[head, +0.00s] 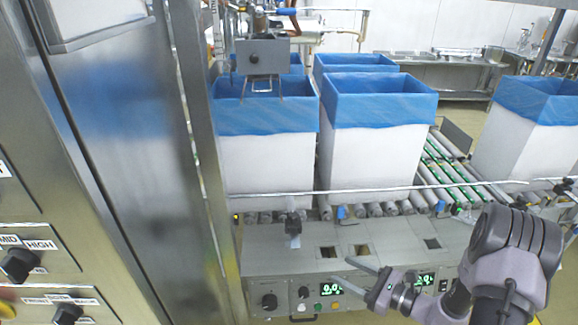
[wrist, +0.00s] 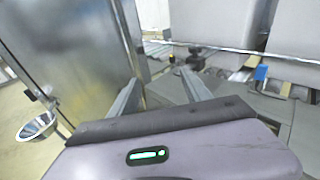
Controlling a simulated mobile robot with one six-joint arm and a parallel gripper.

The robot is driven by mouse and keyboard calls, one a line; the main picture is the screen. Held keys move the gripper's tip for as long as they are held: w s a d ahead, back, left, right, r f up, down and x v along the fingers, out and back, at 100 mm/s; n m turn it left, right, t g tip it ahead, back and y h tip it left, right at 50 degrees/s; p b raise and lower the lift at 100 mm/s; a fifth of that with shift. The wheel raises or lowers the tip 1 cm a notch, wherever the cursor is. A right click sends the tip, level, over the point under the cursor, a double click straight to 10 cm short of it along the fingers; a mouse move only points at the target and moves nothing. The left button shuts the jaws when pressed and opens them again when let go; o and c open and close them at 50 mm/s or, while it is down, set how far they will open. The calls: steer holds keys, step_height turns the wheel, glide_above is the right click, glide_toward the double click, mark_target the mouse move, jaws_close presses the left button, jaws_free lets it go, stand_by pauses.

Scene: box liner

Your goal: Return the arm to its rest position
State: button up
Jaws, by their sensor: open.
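My gripper (head: 362,279) is at the lower right of the head view, in front of the machine's control panel. Its two fingers are spread apart with nothing between them. In the wrist view the fingers of my gripper (wrist: 162,95) also stand apart and empty, pointing toward the machine. My arm bends in from the lower right corner of the head view, with a bulky grey joint close to the camera.
White boxes with blue liners (head: 378,110) stand on a roller conveyor (head: 445,170) behind a thin rail. The control panel (head: 300,292) has knobs and green displays. A tall steel cabinet (head: 120,130) fills the left. A metal bowl (wrist: 37,126) shows in the wrist view.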

steer(key=s+a+r+n+g+h, duration=0.1)
steer(key=s+a+r+n+g, duration=0.45)
steer(key=r, duration=0.25)
steer(key=s+a+r+n+g+h, duration=0.1)
steer(key=s+a+r+n+g, duration=0.3)
steer(key=s+a+r+n, duration=0.3)
steer(key=s+d+r+n+t+h, duration=0.4)
steer(key=s+r+n+h, duration=0.4)
steer(key=s, duration=0.3)
steer(key=shift+d+r+t+h, duration=0.35)
steer(key=shift+d+r+h, duration=0.1)
steer(key=shift+r, duration=0.3)
steer(key=shift+s, duration=0.15)
